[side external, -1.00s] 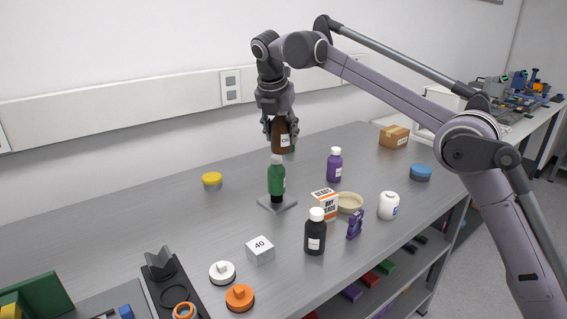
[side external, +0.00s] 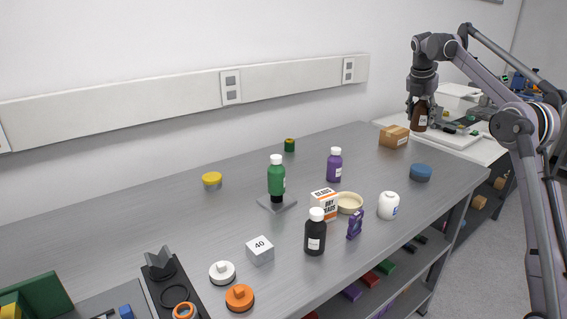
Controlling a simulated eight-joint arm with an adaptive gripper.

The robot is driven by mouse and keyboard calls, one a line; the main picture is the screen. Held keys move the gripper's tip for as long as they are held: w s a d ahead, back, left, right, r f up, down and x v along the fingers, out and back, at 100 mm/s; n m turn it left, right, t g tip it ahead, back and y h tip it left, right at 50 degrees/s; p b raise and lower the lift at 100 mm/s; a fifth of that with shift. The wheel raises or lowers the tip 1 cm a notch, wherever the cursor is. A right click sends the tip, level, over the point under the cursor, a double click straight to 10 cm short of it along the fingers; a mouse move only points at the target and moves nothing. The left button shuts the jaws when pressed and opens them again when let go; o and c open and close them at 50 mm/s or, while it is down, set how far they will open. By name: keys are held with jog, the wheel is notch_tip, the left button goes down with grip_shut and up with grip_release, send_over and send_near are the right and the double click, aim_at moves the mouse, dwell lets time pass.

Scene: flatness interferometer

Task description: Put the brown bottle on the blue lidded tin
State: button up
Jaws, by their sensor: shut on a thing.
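The brown bottle (side external: 420,118) has a pale label and hangs upright in my gripper (side external: 421,104), at the right of the side external view. My gripper is shut on its upper part, which the fingers partly hide. The blue lidded tin (side external: 420,172) is a low round tin near the right end of the grey table. In the picture the bottle appears above the tin, with a clear gap between them. How far behind or before the tin it hangs, I cannot tell exactly.
A cardboard box (side external: 394,136) stands left of the tin.

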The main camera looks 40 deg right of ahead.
jog(key=s+d+m, duration=0.2)
jog(key=s+d, duration=0.9)
jog(key=d, duration=0.1)
send_near(425, 166)
jog(key=shift+w+d+r+g, duration=0.1)
jog(key=shift+w+d+g, duration=0.1)
jog(key=shift+d, duration=0.1)
jog(key=shift+w+d+r+g, duration=0.1)
jog(key=shift+d+r+g, duration=0.1)
jog(key=shift+d, duration=0.1)
jog(key=shift+f, duration=2.1)
jog(key=shift+f, duration=0.15)
jog(key=o, duration=1.3)
jog(key=shift+c, duration=0.2)
